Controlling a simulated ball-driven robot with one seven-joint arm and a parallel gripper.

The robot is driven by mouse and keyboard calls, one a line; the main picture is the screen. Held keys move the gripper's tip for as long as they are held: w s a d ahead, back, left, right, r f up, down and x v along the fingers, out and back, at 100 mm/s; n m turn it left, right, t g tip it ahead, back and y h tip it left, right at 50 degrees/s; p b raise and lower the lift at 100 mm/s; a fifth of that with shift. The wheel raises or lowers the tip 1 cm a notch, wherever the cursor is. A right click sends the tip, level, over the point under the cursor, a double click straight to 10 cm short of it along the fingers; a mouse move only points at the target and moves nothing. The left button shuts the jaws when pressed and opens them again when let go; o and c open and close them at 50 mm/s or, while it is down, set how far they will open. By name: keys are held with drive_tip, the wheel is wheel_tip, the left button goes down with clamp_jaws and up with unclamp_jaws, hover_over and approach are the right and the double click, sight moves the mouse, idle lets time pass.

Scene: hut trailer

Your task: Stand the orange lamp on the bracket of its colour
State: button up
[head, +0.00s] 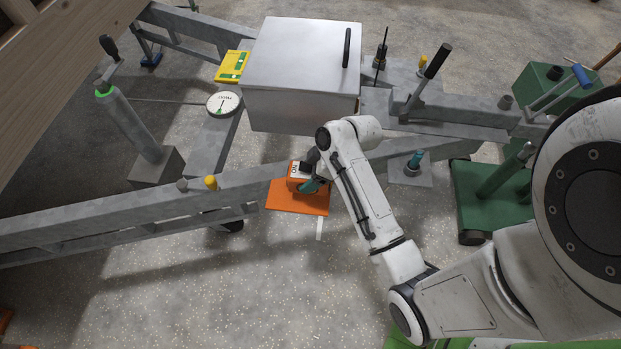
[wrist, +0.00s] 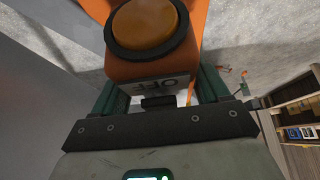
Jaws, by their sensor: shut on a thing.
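The orange lamp (head: 297,170) shows in the head view with a dark part and a white label; my gripper partly hides it. In the wrist view the lamp (wrist: 150,70) has a round amber lens with a dark rim, facing the camera. My gripper (head: 312,184) is shut on the lamp, with its green fingers on either side in the wrist view (wrist: 158,92). The orange bracket (head: 290,204) is a flat plate beside the grey beam. The lamp appears over the bracket's back part. I cannot tell whether its base touches the plate.
A large grey box (head: 303,65) stands behind my gripper. A yellow bracket (head: 232,66) is at its left. A grey beam (head: 110,222) with a yellow-capped peg runs to the left. A green jack (head: 490,190) stands at the right. The floor (head: 220,300) in front is clear.

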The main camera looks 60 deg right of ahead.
drive_tip(key=shift+d+f, duration=0.15)
drive_tip(key=shift+f, duration=1.55)
drive_tip(key=shift+f, duration=0.15)
drive_tip(key=o, duration=1.2)
